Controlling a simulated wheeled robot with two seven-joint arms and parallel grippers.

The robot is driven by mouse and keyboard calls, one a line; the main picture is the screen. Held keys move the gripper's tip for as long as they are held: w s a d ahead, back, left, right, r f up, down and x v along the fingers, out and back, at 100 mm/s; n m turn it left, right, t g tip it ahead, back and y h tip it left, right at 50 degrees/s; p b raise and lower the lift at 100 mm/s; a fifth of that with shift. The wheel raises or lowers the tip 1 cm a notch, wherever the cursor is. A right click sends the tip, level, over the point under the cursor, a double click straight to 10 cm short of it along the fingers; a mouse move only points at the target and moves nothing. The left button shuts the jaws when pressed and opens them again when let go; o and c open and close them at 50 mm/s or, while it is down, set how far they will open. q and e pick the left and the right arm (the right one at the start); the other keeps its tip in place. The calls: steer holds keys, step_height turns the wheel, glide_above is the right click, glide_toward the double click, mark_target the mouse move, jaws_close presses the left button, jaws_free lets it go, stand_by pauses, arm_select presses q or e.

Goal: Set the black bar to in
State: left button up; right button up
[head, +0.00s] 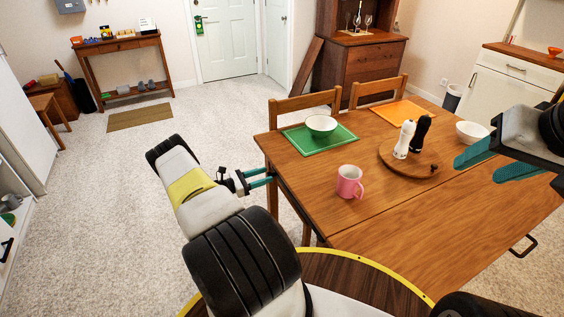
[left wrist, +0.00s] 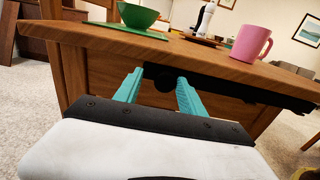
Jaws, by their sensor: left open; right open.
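A black bar (left wrist: 245,88) runs under the near edge of the wooden tabletop in the left wrist view, with a round dark end (left wrist: 160,78) seen between my fingers. In the head view a dark strip (head: 287,196) shows below the table's left edge. My left gripper (head: 262,178) is open at that edge, its teal fingers pointing at the table; the left wrist view shows the fingers (left wrist: 158,84) apart, on either side of the round end. I cannot tell whether they touch it. My right gripper (head: 477,170) is open and empty above the table's right side.
On the table (head: 400,235) stand a pink mug (head: 349,183), a green mat (head: 335,142) with a bowl (head: 321,125), a round board (head: 390,158) with two mills, and a white bowl (head: 471,132). A black loop handle (head: 522,246) sits at the front right edge. Two chairs stand behind.

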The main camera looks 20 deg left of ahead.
arm_select(q)
steer(key=shift+s, duration=0.15)
steer(key=v, duration=0.7)
steer(key=shift+s+a, duration=0.2)
stand_by(0.4)
steer(key=w+d+r+m+g+y, duration=0.1)
steer(key=d+r+m+g, duration=0.35)
steer(key=d+r, duration=0.4)
steer(key=w+d+r+m+g, duration=0.1)
steer(key=d+r+m+g, duration=0.3)
steer(key=r, duration=0.7)
steer(key=d+r+m+g+y, duration=0.1)
steer(key=d+r+m+g, duration=0.2)
steer(key=d+r+m, duration=0.55)
steer(key=s+d+r+m+t+y, duration=0.2)
steer(key=s+d+r+m, duration=0.3)
steer(key=s+r, duration=0.4)
steer(key=s+d+r+m+t+y, duration=0.2)
steer(key=s+d+r+m+y, duration=0.3)
steer(key=s+r, duration=0.4)
steer(key=s+d+m, duration=0.1)
steer(key=s, duration=0.5)
steer(key=shift+s+d+m, duration=0.2)
steer(key=shift+s+m, duration=0.1)
steer(key=shift+s, duration=0.1)
